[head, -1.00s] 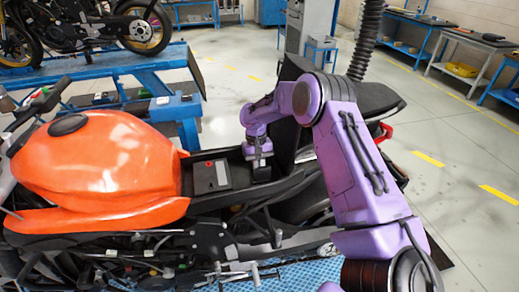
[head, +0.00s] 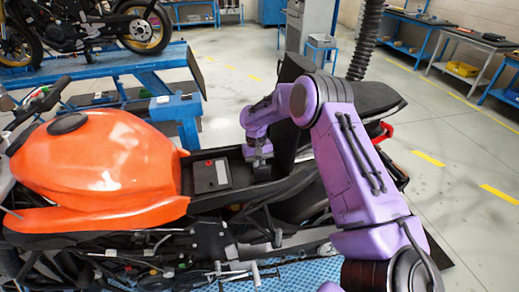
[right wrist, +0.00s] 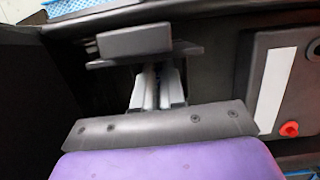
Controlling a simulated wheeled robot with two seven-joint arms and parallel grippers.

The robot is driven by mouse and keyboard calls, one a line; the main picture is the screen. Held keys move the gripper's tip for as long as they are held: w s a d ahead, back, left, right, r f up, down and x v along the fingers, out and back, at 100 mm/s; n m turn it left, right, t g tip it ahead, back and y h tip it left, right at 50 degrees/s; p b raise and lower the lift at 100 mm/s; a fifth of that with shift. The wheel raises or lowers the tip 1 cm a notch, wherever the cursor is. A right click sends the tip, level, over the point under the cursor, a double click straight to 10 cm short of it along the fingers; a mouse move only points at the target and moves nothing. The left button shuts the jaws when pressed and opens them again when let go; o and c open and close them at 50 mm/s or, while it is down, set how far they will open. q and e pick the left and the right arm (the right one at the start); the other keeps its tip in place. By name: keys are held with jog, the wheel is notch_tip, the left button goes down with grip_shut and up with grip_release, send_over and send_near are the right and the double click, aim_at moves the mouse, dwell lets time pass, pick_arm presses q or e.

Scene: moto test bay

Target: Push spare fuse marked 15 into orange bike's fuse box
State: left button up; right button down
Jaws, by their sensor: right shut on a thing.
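The orange bike (head: 95,165) fills the left of the head view. My right gripper (head: 260,165) is low in the open tray behind its tank. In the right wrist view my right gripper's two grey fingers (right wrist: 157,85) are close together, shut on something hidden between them. A dark block with a wider ledge (right wrist: 135,42) lies at the finger ends; I cannot tell whether it is the fuse box. No fuse and no number 15 can be made out. My left gripper is not in view.
A dark battery-like box (head: 212,175) with a red terminal sits beside the gripper, toward the tank; it also shows in the right wrist view (right wrist: 290,80). Tray walls close in around the gripper. A black upright panel (head: 288,130) stands just behind it.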

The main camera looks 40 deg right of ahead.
jog(key=shift+f, duration=0.15)
jog(key=c, duration=1.1)
grip_release()
jog(key=b+v, duration=0.2)
jog(key=v, duration=0.8)
jog(key=shift+r+b, duration=0.3)
